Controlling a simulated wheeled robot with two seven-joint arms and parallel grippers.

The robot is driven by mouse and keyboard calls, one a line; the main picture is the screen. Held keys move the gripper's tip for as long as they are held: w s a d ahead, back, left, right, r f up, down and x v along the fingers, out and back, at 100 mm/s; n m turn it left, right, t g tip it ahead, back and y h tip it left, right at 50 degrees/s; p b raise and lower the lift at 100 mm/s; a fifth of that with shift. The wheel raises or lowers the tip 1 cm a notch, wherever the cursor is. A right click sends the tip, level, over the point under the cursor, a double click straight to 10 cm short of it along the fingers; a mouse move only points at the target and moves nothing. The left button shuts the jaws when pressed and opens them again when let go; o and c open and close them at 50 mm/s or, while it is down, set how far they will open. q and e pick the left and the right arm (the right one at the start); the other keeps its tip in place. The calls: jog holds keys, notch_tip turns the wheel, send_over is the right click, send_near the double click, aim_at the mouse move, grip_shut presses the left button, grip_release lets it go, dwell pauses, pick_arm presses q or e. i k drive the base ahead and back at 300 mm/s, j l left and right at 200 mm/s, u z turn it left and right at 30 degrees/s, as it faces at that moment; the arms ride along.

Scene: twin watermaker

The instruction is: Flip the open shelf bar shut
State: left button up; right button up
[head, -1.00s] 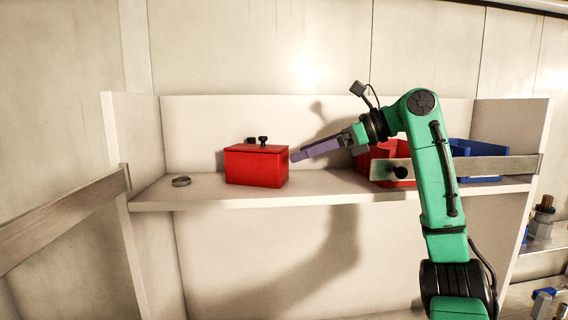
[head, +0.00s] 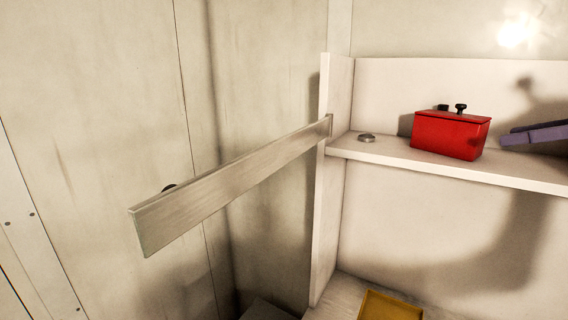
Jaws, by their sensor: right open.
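The open shelf bar (head: 230,187) is a flat grey metal bar. It is attached at the front edge of the shelf's left side wall and swings out toward me and to the left. A dark knob (head: 169,187) shows just behind its free end. My right gripper (head: 535,134) shows only as purple-grey fingers at the right edge, above the shelf (head: 400,153) and to the right of the red box. It is apart from the bar. My left gripper is not in view.
A red lidded box (head: 450,135) with dark knobs stands on the shelf. A small round metal piece (head: 366,137) lies near the shelf's left end. A yellow tray (head: 390,306) is below. The space around the bar is clear, with a wall behind it.

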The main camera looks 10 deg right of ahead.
aim_at(156, 221)
jog(key=k+j, duration=0.3)
jog(key=j, duration=0.15)
jog(key=k+j, duration=0.3)
jog(key=j, duration=0.15)
jog(key=k+j, duration=0.3)
jog(key=j, duration=0.15)
